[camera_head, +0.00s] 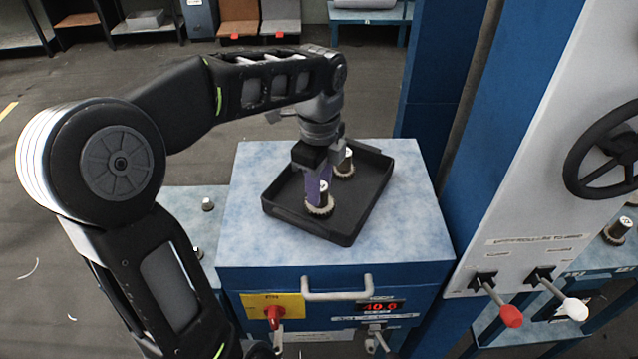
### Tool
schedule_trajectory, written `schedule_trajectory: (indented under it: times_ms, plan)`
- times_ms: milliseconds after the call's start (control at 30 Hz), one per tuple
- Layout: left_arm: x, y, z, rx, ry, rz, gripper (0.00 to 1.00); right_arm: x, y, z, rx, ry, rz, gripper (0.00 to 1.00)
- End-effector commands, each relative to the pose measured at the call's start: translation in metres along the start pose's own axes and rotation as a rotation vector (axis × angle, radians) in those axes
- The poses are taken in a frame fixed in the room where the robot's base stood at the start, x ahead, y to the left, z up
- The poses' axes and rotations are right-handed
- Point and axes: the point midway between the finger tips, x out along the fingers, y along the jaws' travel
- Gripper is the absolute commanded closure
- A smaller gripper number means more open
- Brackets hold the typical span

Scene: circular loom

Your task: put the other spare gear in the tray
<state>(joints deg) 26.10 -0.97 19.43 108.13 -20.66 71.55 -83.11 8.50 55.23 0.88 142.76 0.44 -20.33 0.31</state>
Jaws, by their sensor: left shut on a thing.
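A black shallow tray (345,236) lies on the blue-topped cabinet. My left gripper (318,188) reaches down over the tray and is shut on a spare gear (320,209), which has a toothed base and a dark hub with a white top. This gear is inside the tray's outline, toward its front left; I cannot tell whether its base touches the tray floor. Another gear (344,168) stands upright in the tray behind it, partly hidden by the gripper. My right gripper is not in view.
The cabinet top (412,200) is clear around the tray. A handle (337,291), red switch (274,314) and display are on its front. At right, a machine panel carries a black handwheel (610,150) and red and white levers. Another gear-like part (618,231) stands at far right.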

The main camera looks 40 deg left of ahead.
Motion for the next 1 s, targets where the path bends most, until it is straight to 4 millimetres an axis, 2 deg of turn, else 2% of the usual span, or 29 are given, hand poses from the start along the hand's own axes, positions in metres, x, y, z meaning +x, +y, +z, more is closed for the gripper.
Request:
schedule_trajectory:
  times_ms: [333, 367, 600, 867, 1000]
  plan:
    - [0.0037, -0.0003, 0.0001, 0.000, -0.001, -0.001, 1.00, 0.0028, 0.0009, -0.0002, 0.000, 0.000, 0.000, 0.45]
    - [0.0034, -0.0001, 0.0002, -0.001, -0.001, 0.000, 0.69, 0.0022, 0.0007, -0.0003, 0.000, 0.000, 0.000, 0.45]
    - [0.0030, 0.0000, 0.0002, 0.000, -0.001, 0.000, 0.50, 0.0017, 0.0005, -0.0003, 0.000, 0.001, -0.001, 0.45]
    - [0.0021, -0.0001, 0.0002, 0.000, -0.001, 0.000, 0.49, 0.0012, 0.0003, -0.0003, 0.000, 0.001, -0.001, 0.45]
    - [-0.0045, -0.0007, 0.0000, 0.000, -0.001, -0.002, 0.49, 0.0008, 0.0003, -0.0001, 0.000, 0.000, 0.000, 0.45]
